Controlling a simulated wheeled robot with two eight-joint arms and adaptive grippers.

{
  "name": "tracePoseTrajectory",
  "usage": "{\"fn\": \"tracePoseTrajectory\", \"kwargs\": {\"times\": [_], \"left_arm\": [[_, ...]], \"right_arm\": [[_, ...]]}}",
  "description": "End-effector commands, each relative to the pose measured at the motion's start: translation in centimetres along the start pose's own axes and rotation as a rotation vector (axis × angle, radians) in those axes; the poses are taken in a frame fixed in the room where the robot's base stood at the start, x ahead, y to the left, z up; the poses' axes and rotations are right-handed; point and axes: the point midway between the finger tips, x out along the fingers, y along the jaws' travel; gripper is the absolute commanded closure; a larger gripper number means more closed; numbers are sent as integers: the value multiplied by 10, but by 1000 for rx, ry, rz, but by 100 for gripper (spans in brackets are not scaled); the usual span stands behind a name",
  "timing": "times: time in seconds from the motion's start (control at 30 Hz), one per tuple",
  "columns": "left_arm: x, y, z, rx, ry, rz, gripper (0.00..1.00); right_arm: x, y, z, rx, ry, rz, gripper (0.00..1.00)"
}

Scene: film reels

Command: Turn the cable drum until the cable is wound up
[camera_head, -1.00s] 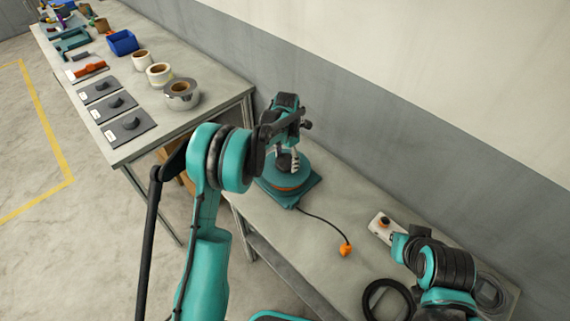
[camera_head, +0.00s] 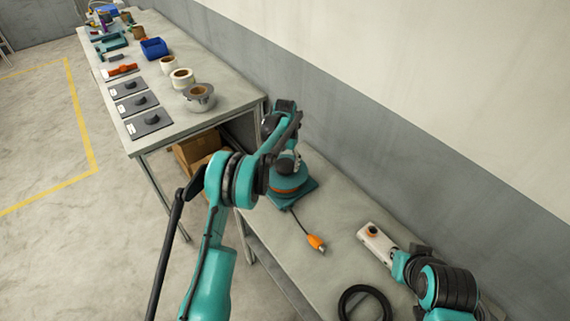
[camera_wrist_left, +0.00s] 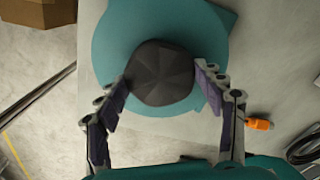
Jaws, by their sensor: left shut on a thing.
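The teal cable drum (camera_head: 288,184) stands on its base plate on the lower bench, with an orange band around it. Its dark faceted knob (camera_wrist_left: 161,73) shows from above in the left wrist view. My left gripper (camera_wrist_left: 166,82) is shut on the knob, with a finger on each side. In the head view my left gripper (camera_head: 290,155) is partly hidden by its own arm. A short dark cable runs from the drum to an orange plug (camera_head: 316,243), which also shows in the left wrist view (camera_wrist_left: 259,124).
A white box with an orange button (camera_head: 373,236) lies on the bench near my right arm. A black cable ring (camera_head: 344,297) lies at the front. The upper table (camera_head: 222,109) holds tape rolls, dark plates and a blue bin (camera_head: 154,48).

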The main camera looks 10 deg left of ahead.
Motion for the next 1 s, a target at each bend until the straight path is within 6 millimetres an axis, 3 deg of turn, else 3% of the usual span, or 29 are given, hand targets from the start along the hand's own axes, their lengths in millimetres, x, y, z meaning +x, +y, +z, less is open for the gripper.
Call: {"fn": "tracePoseTrajectory", "kwargs": {"times": [0.47,0.5,0.53,0.87,1.0], "left_arm": [[0,-1,0,-12,-1,-3,84],[0,-1,1,-12,-1,-2,21],[0,0,1,-12,-1,-2,14],[-1,0,0,-11,-1,-1,11],[-12,0,1,-11,-1,-1,11]], "right_arm": [[0,0,0,0,0,0,100],[0,0,0,0,0,0,100],[0,0,0,0,0,0,100],[0,0,0,0,0,0,100],[0,0,0,0,0,0,100]]}}
